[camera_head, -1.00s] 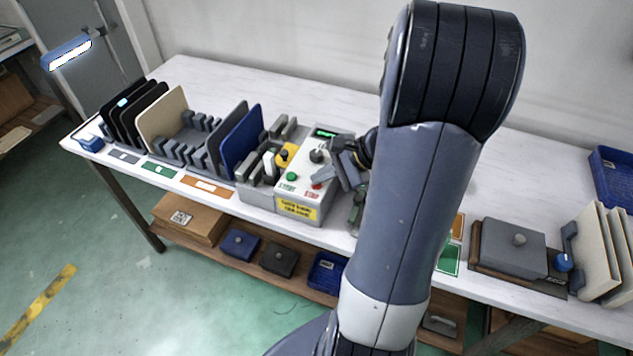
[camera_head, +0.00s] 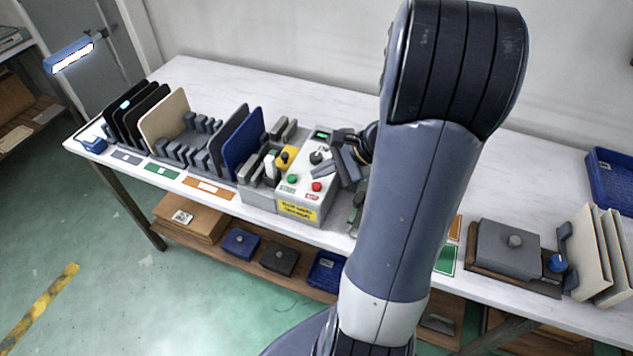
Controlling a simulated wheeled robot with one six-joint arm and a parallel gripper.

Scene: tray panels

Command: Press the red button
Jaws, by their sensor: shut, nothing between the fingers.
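My gripper (camera_head: 347,174) is shut and empty, just to the right of the box's panel. It is apart from the red button in the picture, and the button shows in full. My arm hides what lies behind and to the right of the gripper.
Upright blue (camera_head: 243,145), black and beige panels stand in racks farther left. A grey block with a knob (camera_head: 512,246) sits on the right. The back of the white table (camera_head: 330,103) is clear.

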